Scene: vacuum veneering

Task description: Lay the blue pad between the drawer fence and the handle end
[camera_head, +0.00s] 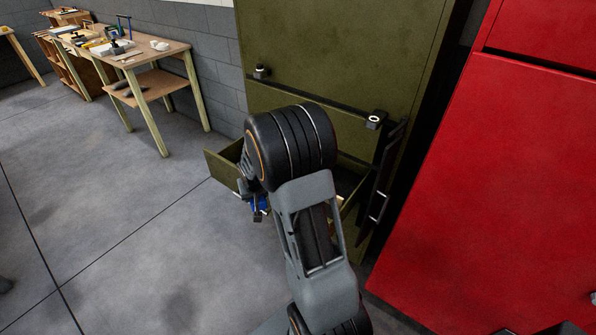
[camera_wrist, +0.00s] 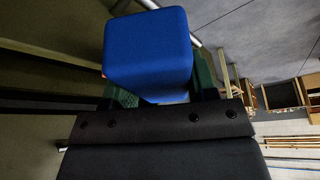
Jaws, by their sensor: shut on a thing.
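The blue pad (camera_wrist: 148,48) is a rounded block held between the fingers of my gripper (camera_wrist: 160,90) in the wrist view. In the head view a small part of the pad (camera_head: 260,203) shows below my dark wrist, by the open drawer (camera_head: 222,170) of the olive-green cabinet. My gripper (camera_head: 256,206) is shut on the pad there and partly hidden by my arm. My arm also covers much of the drawer's inside. I cannot make out the fence or tell how far the pad is from it. A pale metal bar (camera_wrist: 196,42) passes behind the pad in the wrist view.
The olive-green cabinet (camera_head: 335,45) stands behind the drawer, with dark rails (camera_head: 380,195) at its right. A large red cabinet (camera_head: 490,180) closes off the right side. A wooden workbench (camera_head: 165,70) with tools stands at the back left.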

